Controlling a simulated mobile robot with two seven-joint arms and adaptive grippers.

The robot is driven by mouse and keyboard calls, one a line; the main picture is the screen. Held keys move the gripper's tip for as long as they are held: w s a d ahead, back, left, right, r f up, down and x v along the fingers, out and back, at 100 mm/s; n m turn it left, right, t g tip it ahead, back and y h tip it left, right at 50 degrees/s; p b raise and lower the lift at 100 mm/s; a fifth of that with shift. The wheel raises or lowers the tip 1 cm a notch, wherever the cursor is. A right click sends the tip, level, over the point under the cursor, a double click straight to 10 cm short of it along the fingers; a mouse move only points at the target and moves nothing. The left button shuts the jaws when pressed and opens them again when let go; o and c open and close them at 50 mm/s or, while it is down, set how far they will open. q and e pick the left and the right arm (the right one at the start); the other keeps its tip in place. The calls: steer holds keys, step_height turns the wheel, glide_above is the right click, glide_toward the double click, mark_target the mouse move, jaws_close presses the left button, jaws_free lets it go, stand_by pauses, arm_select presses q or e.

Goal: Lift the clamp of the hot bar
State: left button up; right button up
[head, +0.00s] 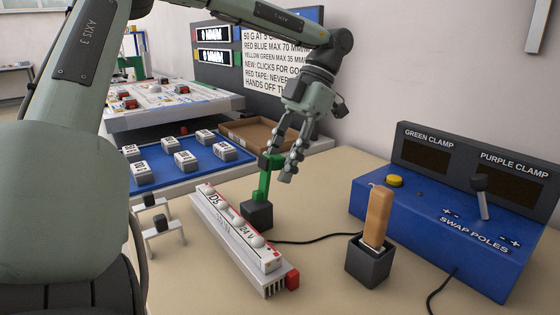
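A green clamp (263,184) stands upright on a dark block, with a dark piece near its top. A blue box (430,225) at the right has readouts labelled "GREEN CLAMP" and "PURPLE CLAMP", a yellow button (395,181) and a lever (481,196). No purple clamp shows. My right gripper is out of view.
A brown-handled tool (378,215) stands in a dark holder (368,263). A blue tray (190,176) with several white blocks and a brown tray (262,135) lie behind. Small metal stands (161,225) are at left. Black cables cross the tabletop.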

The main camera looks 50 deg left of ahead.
arm_select(q)
steer(key=v, duration=0.7)
steer(key=shift+r, duration=0.2)
stand_by(0.7)
